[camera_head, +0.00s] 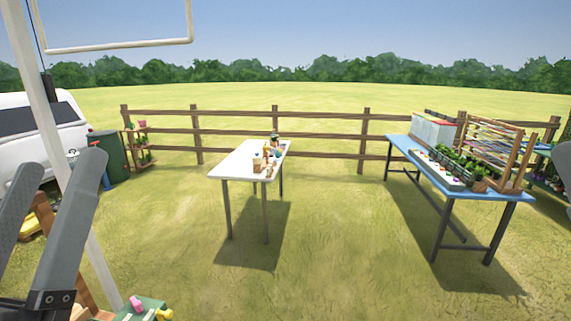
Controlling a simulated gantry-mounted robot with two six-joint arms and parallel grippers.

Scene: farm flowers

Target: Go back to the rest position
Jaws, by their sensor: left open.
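My left gripper (60,165) is large and close at the left edge of the head view. Its two dark grey fingers point up and stand apart, with nothing between them. It is well apart from the white table and the blue table.
A white table (235,161) with small items stands mid-field. A blue table (487,191) with plants, a crate and a wooden rack stands right. A green surface (148,304) with small coloured items is low left, near a pale post (88,215). Grass between the tables is clear.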

